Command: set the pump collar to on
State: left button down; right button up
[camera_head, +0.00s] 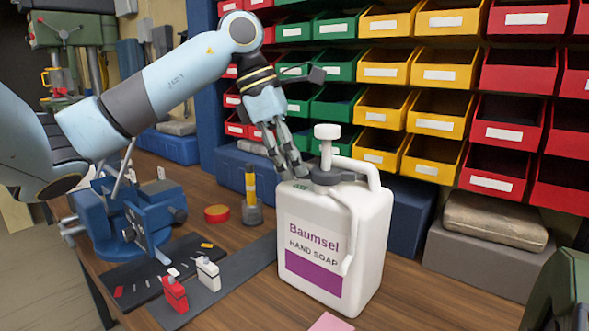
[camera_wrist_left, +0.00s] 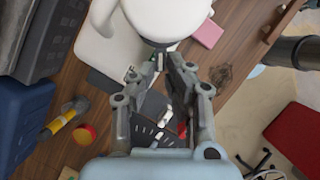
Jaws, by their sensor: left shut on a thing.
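A white soap bottle (camera_head: 322,235) labelled "Baumsel hand soap" stands upright on the workbench. Its dark pump collar (camera_head: 334,177) sits around the neck, under the white pump head (camera_head: 327,132). My left gripper (camera_head: 302,172) reaches down from the left and is shut on the collar's left edge, with its fingertips close together. In the left wrist view the fingertips (camera_wrist_left: 166,62) meet the dark collar (camera_wrist_left: 160,44) just below the white pump head (camera_wrist_left: 166,15). The collar's setting marks are not readable. My right gripper is not in view.
Coloured bins (camera_head: 437,65) fill the back.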

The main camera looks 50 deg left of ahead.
pick_arm(q)
jog(key=n+b, duration=0.1)
jog(key=s+d+n+y, duration=0.1)
jog(key=n, duration=0.1)
jog(key=shift+s+d+f+t+b, duration=0.1)
jog(key=shift+t+b, duration=0.3)
jog(key=shift+s+d+n+y+b, duration=0.2)
jog(key=shift+d+n+b, duration=0.1)
jog(key=shift+n, duration=0.4)
jog(key=shift+s+d+n+y+b, duration=0.1)
jog(key=shift+d+n+y+b, duration=0.15)
jog(key=shift+n, duration=0.45)
jog(key=c, duration=1.4)
grip_release()
jog(key=shift+o, duration=0.2)
jog(key=shift+a+r+t, duration=0.1)
jog(key=shift+r+t, duration=0.2)
jog(key=shift+r, duration=0.05)
jog(key=v, duration=1.1)
jog(key=shift+r, duration=0.2)
jog(key=shift+s, duration=0.15)
